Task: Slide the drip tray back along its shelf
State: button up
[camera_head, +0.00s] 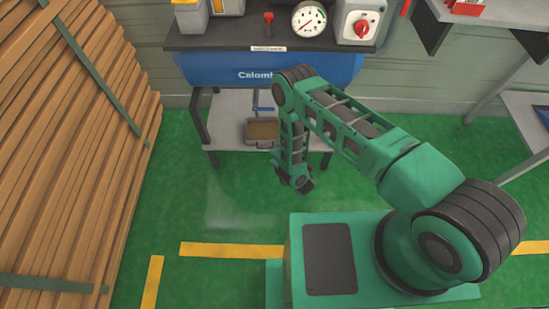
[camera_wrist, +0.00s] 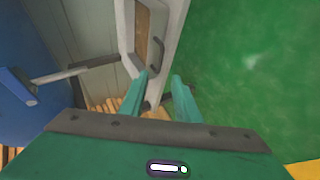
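The drip tray (camera_head: 262,131), shallow with a brown inside and a dark handle at its front, sits on the low grey shelf (camera_head: 228,107) under the blue tank. In the wrist view the tray (camera_wrist: 141,32) shows at the top, with its curved dark handle (camera_wrist: 158,42) facing the shelf's front edge. My gripper (camera_wrist: 161,88) is open, with two teal fingers apart and nothing seen held between them. In the head view my gripper (camera_head: 306,186) hangs low in front of the shelf, right of the tray. My arm partly hides the shelf's right side.
The blue tank (camera_head: 215,70) and a dark top with a gauge (camera_head: 309,19) stand above the shelf. A blue-handled fitting (camera_head: 263,108) hangs behind the tray. Stacked planks (camera_head: 75,130) fill the left. Green floor (camera_head: 215,200) lies clear in front.

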jog(key=x, duration=1)
jog(key=shift+w+a+f, duration=0.15)
jog(key=shift+w+f, duration=0.05)
jog(key=shift+w, duration=0.1)
grip_shut()
